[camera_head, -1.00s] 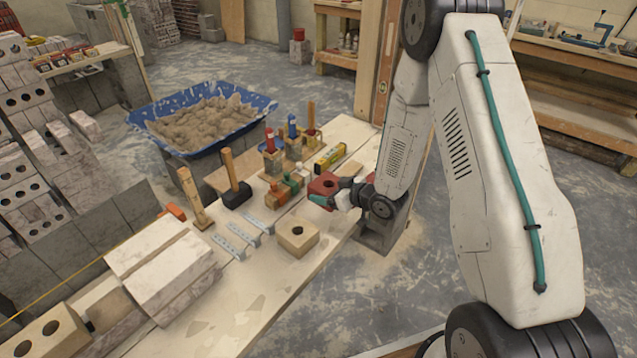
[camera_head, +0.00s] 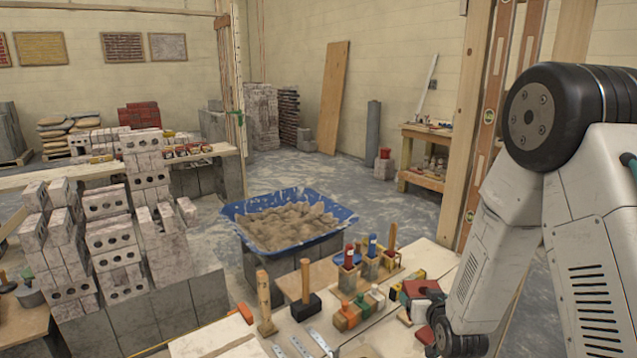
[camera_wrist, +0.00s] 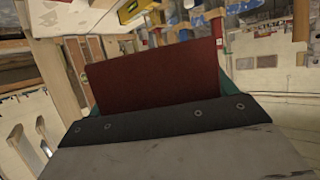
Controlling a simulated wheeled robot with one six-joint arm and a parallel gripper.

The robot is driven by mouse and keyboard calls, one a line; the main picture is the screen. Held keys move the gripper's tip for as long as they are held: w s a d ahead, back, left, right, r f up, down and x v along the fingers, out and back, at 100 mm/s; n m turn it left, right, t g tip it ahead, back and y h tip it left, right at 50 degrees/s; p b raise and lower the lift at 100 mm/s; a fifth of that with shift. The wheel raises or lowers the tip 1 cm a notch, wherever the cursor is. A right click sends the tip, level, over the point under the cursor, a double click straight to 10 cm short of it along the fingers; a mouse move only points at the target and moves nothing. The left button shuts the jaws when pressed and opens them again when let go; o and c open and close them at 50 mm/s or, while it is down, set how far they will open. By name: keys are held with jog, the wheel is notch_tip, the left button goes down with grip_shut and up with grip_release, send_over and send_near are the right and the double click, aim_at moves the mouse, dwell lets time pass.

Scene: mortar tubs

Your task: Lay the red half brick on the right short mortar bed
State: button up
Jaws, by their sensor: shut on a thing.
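The red half brick (camera_head: 421,287) is held by my gripper (camera_head: 412,309) at the right end of the workbench, beside a yellow level. In the wrist view the red half brick (camera_wrist: 155,76) fills the middle, with teal finger parts showing at its sides; my gripper is shut on it. The brick's underside and far side are hidden. I cannot make out the right short mortar bed in either current view.
Upright tools, a hammer (camera_head: 305,300) and small blocks crowd the workbench (camera_head: 330,325) left of my gripper. A blue tub (camera_head: 347,212) of mortar stands behind it. Grey brick stacks (camera_head: 110,235) stand at left. Floor (camera_head: 400,215) is open behind the tub.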

jog(key=shift+w+a+r, duration=0.1)
jog(key=shift+a+r, duration=0.15)
jog(key=shift+r, duration=0.25)
jog(key=s+f, duration=0.5)
jog(key=f, duration=0.2)
jog(key=shift+s+f, duration=0.25)
jog(key=shift+d, duration=0.1)
